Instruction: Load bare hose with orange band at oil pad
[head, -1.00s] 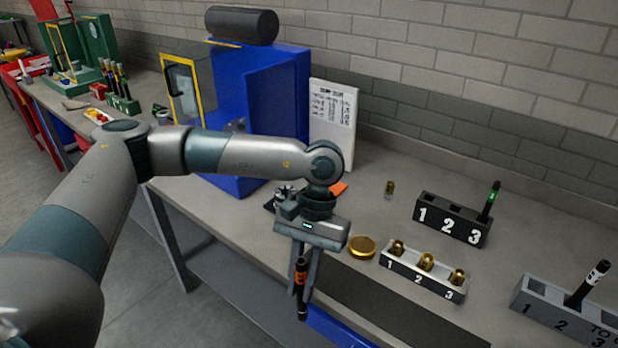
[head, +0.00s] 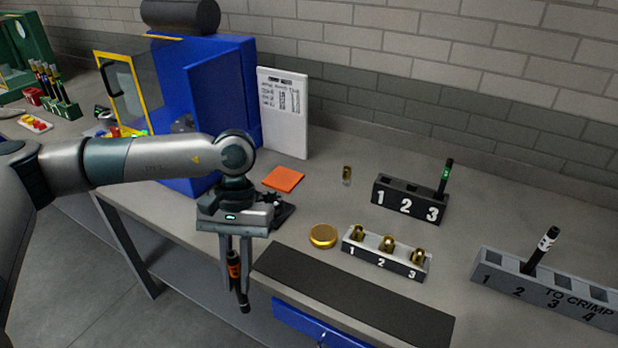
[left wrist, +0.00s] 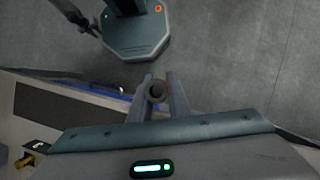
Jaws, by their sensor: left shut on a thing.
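My left gripper (head: 237,270) is shut on a black hose with an orange band (head: 234,268). It holds the hose nearly upright, slightly tilted, in front of the bench's front edge. In the left wrist view the hose (left wrist: 157,91) shows end-on as a dark ring between the fingers. An orange square pad (head: 283,178) lies on the bench behind the gripper, near the blue machine; whether it is the oil pad I cannot tell. A dark small device (head: 284,212) sits partly hidden behind the gripper. My right gripper is not in view.
A blue machine (head: 222,95) with an open yellow-framed door stands at the left. A gold disc (head: 323,236), a brass-fittings rack (head: 386,254), a black numbered rack (head: 409,200) and a grey crimp rack (head: 550,290) stand to the right. A black mat (head: 352,295) lies along the front edge.

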